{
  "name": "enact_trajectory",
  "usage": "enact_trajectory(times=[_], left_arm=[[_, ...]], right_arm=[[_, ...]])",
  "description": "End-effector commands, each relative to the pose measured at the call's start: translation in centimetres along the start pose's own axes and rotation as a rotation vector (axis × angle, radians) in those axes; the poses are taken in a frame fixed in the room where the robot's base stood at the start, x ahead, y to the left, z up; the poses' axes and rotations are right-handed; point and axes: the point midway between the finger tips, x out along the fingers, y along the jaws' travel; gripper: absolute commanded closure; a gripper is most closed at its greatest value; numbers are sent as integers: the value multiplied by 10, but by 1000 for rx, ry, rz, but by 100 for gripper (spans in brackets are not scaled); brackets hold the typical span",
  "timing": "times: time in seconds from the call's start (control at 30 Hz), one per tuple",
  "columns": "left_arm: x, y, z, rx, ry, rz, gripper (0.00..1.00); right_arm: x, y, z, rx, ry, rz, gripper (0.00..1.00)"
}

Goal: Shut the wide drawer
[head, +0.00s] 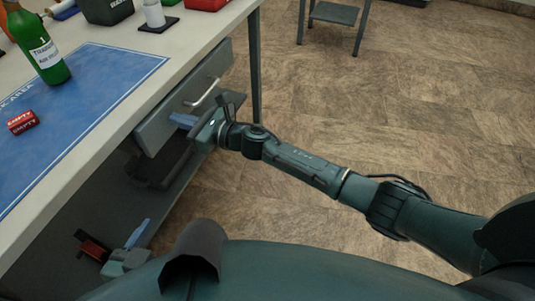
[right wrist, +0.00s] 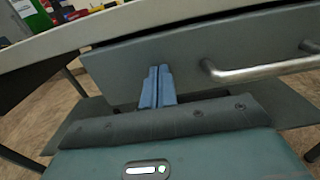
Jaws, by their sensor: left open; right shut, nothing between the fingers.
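The wide drawer (head: 160,132) has a grey front below the table's edge, with a silver bar handle (head: 203,92). Its front sits close under the tabletop, and no open interior shows; I cannot tell whether a small gap is left. In the right wrist view the drawer front (right wrist: 120,70) fills the upper middle, with its handle (right wrist: 255,72) to the right. My right gripper (head: 183,120) is shut and empty, its blue fingertips (right wrist: 158,72) at the front, left of the handle; contact is unclear. My left gripper (head: 135,238) is open and low, beside the table's underside, away from the drawer.
A red and black item (head: 92,244) shows low down near my left gripper.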

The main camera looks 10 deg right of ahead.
Motion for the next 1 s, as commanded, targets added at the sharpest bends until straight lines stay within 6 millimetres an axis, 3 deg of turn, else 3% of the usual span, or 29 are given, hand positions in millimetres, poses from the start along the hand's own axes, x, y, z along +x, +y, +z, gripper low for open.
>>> enact_trajectory(times=[0.1,0.33,1.0], left_arm=[[8,3,11,25,-8,11,32],[12,5,16,49,-11,17,32],[13,5,14,51,5,14,32]], right_arm=[[15,0,-2,-1,-2,1,100],[28,0,0,0,-1,0,100],[25,-8,4,-4,-6,-3,100]])
